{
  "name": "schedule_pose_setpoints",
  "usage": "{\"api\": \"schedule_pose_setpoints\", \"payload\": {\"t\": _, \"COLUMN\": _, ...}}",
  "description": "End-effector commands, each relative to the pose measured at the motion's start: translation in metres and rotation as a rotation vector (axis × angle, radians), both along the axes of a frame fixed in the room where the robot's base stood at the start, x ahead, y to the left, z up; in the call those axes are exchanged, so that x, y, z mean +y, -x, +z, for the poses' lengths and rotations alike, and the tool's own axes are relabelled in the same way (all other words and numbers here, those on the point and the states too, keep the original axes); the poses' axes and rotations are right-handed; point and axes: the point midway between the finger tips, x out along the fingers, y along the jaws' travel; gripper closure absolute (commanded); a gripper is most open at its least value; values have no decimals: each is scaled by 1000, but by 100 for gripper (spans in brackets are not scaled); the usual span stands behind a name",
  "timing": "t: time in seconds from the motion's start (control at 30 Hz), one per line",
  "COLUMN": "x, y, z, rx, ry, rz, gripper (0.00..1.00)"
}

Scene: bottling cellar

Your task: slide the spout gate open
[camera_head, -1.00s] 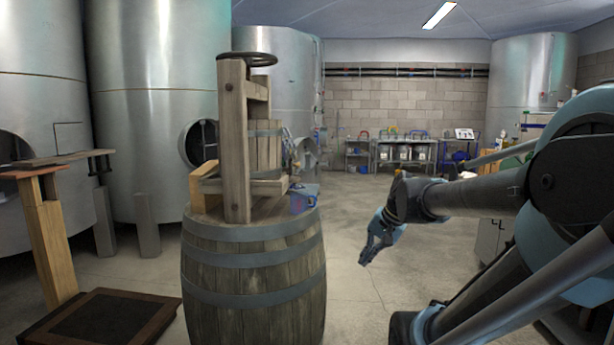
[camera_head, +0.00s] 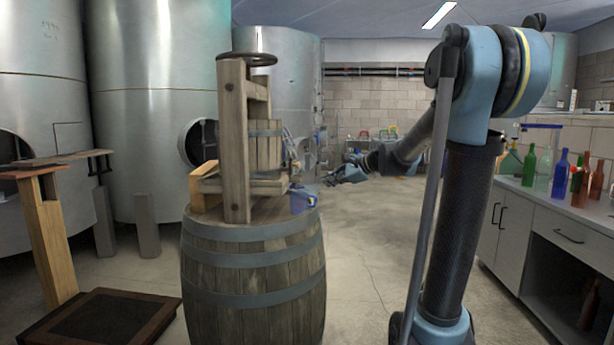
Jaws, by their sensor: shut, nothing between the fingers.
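A wooden press (camera_head: 236,150) with a dark handwheel on top stands on a barrel. A slatted basket (camera_head: 268,148) sits in its frame. The spout side of the press faces right, toward my gripper. A small part at the spout (camera_head: 296,173) shows there, but it is too small to tell whether it is the gate or how far it is open. A blue container (camera_head: 304,200) stands below it on the barrel's right edge. My gripper (camera_head: 330,179) is shut and empty, a little right of the spout and apparently apart from it.
The barrel (camera_head: 252,285) stands on open floor. A scale platform (camera_head: 100,318) with a wooden post is at the left. Steel tanks (camera_head: 155,100) line the back left. A counter (camera_head: 575,208) with several bottles (camera_head: 543,170) is at the right.

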Motion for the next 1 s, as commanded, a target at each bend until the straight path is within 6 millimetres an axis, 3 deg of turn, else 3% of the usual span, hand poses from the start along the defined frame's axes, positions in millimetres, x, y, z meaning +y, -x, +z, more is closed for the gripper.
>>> {"api": "schedule_pose_setpoints", "payload": {"t": 0.1, "x": 7, "y": -30, "z": 14, "rx": 47, "ry": -103, "rz": -47, "gripper": 100}}
{"api": "schedule_pose_setpoints", "payload": {"t": 0.33, "x": 14, "y": -64, "z": 30, "rx": 114, "ry": -241, "rz": -103, "gripper": 100}}
{"api": "schedule_pose_setpoints", "payload": {"t": 1.0, "x": 24, "y": -78, "z": 30, "rx": 133, "ry": -275, "rz": -114, "gripper": 100}}
